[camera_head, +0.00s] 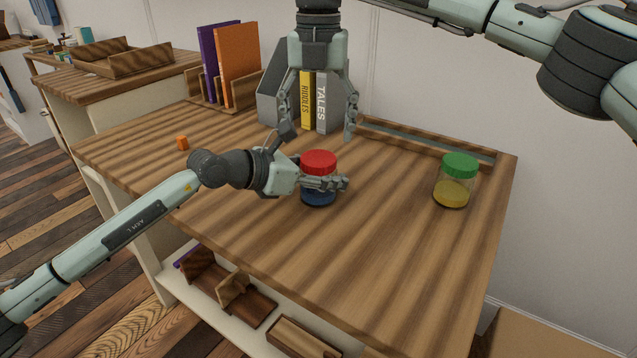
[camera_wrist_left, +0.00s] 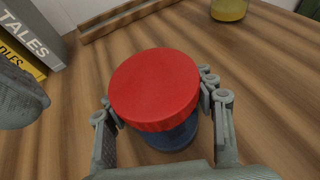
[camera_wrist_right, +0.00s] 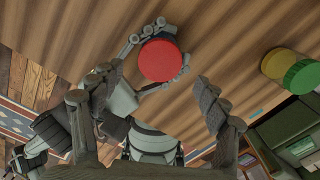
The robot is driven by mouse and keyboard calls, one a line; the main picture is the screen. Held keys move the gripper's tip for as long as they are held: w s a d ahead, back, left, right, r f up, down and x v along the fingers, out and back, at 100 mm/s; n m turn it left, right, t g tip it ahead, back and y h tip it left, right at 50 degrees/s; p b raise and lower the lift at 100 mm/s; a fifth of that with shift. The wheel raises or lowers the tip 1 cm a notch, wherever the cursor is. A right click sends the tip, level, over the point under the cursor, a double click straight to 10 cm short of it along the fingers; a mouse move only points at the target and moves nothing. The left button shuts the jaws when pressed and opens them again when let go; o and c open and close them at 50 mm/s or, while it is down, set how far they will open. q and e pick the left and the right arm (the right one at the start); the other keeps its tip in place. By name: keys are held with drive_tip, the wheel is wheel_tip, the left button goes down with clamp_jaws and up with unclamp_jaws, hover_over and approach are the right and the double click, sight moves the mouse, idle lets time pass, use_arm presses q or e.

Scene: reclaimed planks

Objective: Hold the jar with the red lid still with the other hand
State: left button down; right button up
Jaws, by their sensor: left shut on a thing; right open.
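The jar with the red lid (camera_head: 319,163) stands upright on the wooden table, its lower body dark blue. My left gripper (camera_head: 335,184) is shut around the jar's body from the left, below the lid. In the left wrist view the red lid (camera_wrist_left: 154,88) fills the middle, with a finger on each side. It also shows in the right wrist view (camera_wrist_right: 160,61). My right gripper (camera_head: 318,120) is open and empty, pointing down above and behind the jar. In the right wrist view its spread fingers (camera_wrist_right: 145,108) are apart from the lid.
A jar with a green lid (camera_head: 454,180) and yellow contents stands at the right of the table (camera_head: 400,260). Grey bookends with books (camera_head: 307,98) stand behind my right gripper. A purple and an orange book (camera_head: 239,66) stand back left. A small orange cube (camera_head: 182,143) lies left.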

sight(319, 158)
drive_tip(key=shift+c, duration=0.3)
drive_tip(key=n, duration=0.2)
drive_tip(key=d+n, duration=0.1)
drive_tip(key=n, duration=0.2)
drive_tip(key=shift+w+d+f+n+g, duration=0.1)
drive_tip(key=shift+d+n+g, duration=0.2)
drive_tip(key=shift+d+g, duration=0.1)
drive_tip(key=shift+r+n, duration=0.2)
drive_tip(key=shift+n, duration=1)
drive_tip(key=n, duration=0.2)
drive_tip(key=r+n, duration=0.1)
drive_tip(key=n, duration=0.2)
drive_tip(key=a+n, duration=0.1)
drive_tip(key=n, duration=0.1)
drive_tip(key=shift+r, duration=0.4)
drive_tip(key=n, duration=0.2)
drive_tip(key=r+n, duration=0.1)
drive_tip(key=n, duration=0.4)
drive_tip(key=shift+a+r+t, duration=0.25)
drive_tip(key=shift+a+t, duration=0.15)
wheel_tip(319, 158, down, 8)
drive_tip(key=shift+f, duration=0.1)
